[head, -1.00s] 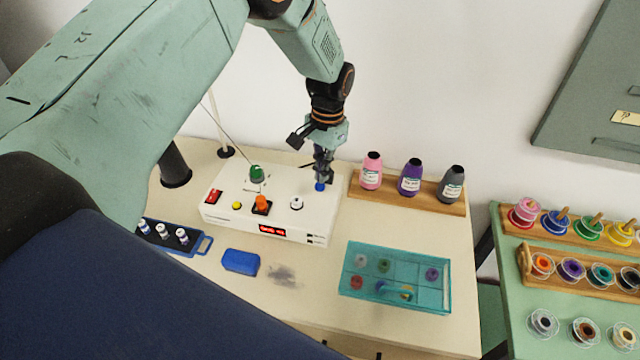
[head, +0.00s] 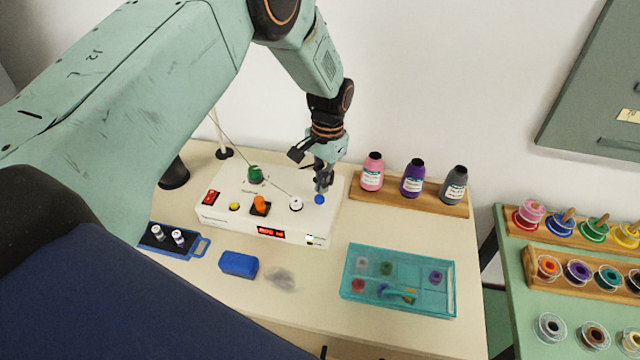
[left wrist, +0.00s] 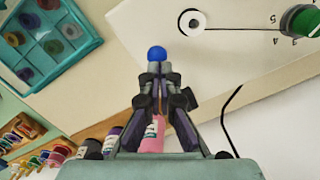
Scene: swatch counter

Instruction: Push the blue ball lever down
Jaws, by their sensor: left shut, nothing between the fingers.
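The blue ball lever (head: 319,199) is at the right end of the white control box (head: 222,202). The blue ball (left wrist: 157,53) also shows in the left wrist view, just beyond my fingertips. My left gripper (head: 323,184) points down over the right end of the box, with its tips right behind and above the ball. In the left wrist view the fingers of my left gripper (left wrist: 157,70) are together with nothing between them. I cannot tell whether they touch the ball. The lever's stem is hidden. My right gripper is not in view.
Thread cones stand on a wooden rack (head: 408,198) to the right. A teal tray (head: 448,292) and a blue block (head: 238,264) lie in front.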

